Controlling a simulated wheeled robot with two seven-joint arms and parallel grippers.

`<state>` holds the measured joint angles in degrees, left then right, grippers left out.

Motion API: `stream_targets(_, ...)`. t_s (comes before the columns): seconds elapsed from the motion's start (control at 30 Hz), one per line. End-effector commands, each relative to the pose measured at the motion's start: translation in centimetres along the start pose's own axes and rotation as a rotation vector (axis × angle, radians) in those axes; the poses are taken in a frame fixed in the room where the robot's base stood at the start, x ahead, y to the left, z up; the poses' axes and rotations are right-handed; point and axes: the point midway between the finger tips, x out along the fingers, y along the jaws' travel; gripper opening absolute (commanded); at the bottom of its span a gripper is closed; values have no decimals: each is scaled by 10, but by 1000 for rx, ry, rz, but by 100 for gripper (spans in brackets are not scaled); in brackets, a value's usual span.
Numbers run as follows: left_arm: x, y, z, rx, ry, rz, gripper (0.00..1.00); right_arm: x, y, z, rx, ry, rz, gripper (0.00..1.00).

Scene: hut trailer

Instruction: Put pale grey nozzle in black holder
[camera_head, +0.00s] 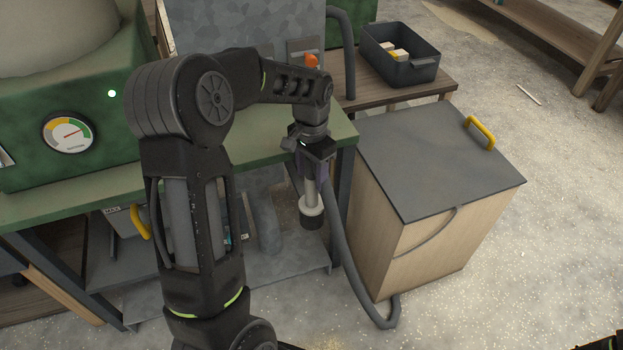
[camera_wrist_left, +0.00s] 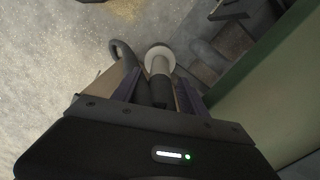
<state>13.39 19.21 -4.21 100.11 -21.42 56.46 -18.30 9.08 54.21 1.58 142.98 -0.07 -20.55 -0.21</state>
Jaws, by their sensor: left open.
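My left gripper (camera_head: 314,170) points down beside the green bench, and its fingers are open around the upper part of the pale grey nozzle (camera_head: 310,190). The nozzle is upright, with a wide pale collar low on it. Directly below the collar is a black cylindrical piece (camera_head: 312,222) that looks like the black holder; how deep the nozzle sits in it I cannot tell. In the left wrist view the nozzle (camera_wrist_left: 160,66) runs away from me between the fingers, and its pale collar hides what is below.
A dark grey hose (camera_head: 345,245) runs down just right of the nozzle to the floor by the wooden box (camera_head: 440,165) with a grey lid. The green bench edge (camera_head: 345,133) is close to my left wrist. A dark bin (camera_head: 402,68) stands behind.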

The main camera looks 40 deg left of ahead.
Motion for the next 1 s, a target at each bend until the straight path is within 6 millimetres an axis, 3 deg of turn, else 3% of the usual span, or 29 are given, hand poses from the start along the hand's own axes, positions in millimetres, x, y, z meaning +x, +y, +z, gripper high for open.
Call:
stream_targets(0.2,-50,0,-2,0,5,-1,51,-8,-3,0,0,0,0,36)
stream_targets(0.4,-81,0,-1,-1,2,-1,51,-12,-4,0,0,0,0,36)
stream_targets(0.57,-90,0,0,-1,1,0,51,-12,-5,0,0,0,0,36)
stream_targets(1.0,-90,0,0,-1,0,0,51,-12,-5,0,0,0,0,36)
